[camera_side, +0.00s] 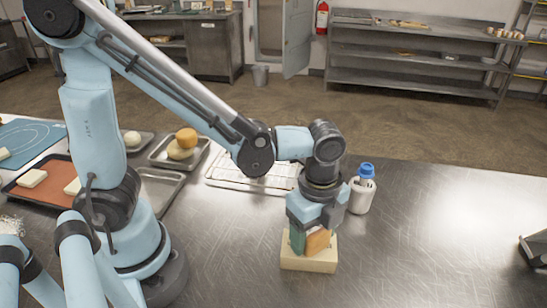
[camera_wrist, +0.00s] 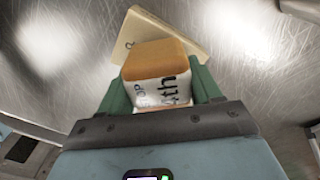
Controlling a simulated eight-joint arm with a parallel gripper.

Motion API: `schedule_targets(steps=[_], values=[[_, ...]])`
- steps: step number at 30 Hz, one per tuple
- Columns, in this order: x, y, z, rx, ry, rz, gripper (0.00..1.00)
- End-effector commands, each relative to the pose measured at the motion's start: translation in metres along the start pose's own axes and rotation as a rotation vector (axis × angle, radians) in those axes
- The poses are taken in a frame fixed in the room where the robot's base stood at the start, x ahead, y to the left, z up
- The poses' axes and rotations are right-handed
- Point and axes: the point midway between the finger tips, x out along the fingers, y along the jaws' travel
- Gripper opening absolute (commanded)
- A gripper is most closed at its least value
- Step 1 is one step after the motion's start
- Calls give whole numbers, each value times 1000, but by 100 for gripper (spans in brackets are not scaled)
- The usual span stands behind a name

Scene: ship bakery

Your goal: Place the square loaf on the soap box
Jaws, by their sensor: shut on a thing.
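The square loaf (camera_side: 318,243) is an orange-brown block; in the wrist view the loaf (camera_wrist: 158,52) also shows a white side with dark print. My gripper (camera_side: 307,240) is shut on it, and the green fingers of my gripper (camera_wrist: 161,88) press its two sides in the wrist view. The cream box that I take for the soap box (camera_side: 310,263) lies on the steel table directly below the loaf. In the wrist view the box (camera_wrist: 127,36) is partly hidden behind the loaf and turned relative to it. I cannot tell whether the loaf touches the box.
A white bottle with a blue cap (camera_side: 362,190) stands close behind and right of my gripper. A wire rack (camera_side: 222,182) lies behind left. Trays with baked goods (camera_side: 153,151) are at left. The table's right side (camera_side: 440,230) is mostly clear.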

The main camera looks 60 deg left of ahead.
Motion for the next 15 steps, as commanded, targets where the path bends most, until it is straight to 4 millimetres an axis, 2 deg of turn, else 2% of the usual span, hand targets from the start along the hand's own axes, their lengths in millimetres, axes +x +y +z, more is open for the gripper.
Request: schedule_targets(steps=[11,12,15], values=[[3,0,0,0,0,0,33],[4,0,0,0,0,0,67],[3,0,0,0,0,0,82]])
